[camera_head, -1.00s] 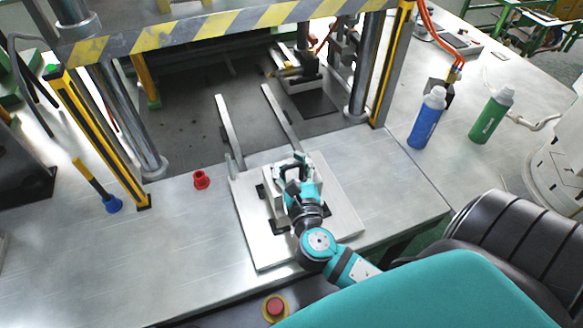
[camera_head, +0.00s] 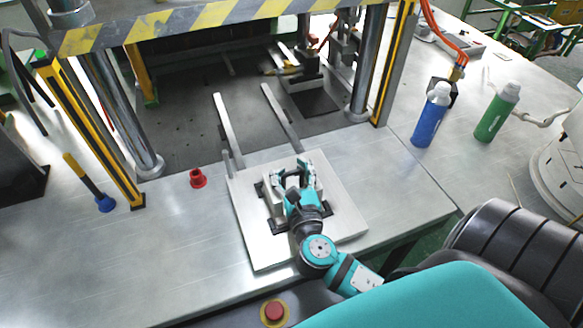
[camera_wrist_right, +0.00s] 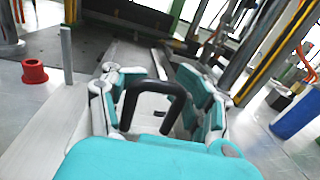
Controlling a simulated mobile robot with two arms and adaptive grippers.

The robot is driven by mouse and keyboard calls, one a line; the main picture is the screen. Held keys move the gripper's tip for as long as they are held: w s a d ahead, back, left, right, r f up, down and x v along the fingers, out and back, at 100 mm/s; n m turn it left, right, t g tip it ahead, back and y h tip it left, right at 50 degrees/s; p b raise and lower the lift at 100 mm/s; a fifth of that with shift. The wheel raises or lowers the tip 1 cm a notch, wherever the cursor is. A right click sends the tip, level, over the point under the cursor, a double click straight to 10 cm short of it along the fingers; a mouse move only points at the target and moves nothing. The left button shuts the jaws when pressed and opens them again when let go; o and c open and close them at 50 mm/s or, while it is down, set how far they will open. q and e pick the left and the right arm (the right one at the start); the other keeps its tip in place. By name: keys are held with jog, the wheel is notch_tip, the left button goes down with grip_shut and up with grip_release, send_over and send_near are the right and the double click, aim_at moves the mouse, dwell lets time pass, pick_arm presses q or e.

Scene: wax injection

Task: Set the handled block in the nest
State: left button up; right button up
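The handled block (camera_head: 272,203), a metal block with a black handle (camera_wrist_right: 152,88), sits low on the pale plate (camera_head: 250,240) at the table's front. The nest's black corner pieces (camera_head: 279,227) show around it; my right gripper hides much of the block, so I cannot tell whether it is fully seated. My right gripper (camera_head: 293,174) is over the block with its fingers spread. In the right wrist view, its fingers (camera_wrist_right: 160,76) stand on either side of the handle, with gaps. My left gripper is not in view.
Two rails (camera_head: 282,117) run from the plate into the press. A striped bar (camera_head: 200,27) crosses above, with posts at both sides. A red cup-like part (camera_head: 198,178) stands left of the plate. Blue (camera_head: 431,115) and green (camera_head: 497,112) bottles stand at right.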

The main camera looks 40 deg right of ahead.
jog(key=o, duration=0.6)
jog(key=shift+c, duration=0.2)
jog(key=shift+r, duration=0.1)
jog(key=shift+s+a, duration=0.1)
jog(key=shift+s, duration=0.1)
jog(key=b+v, duration=0.3)
jog(key=v, duration=0.7)
jog(key=shift+s, duration=0.3)
jog(key=shift+s+a, duration=0.25)
jog(key=shift+s, duration=0.2)
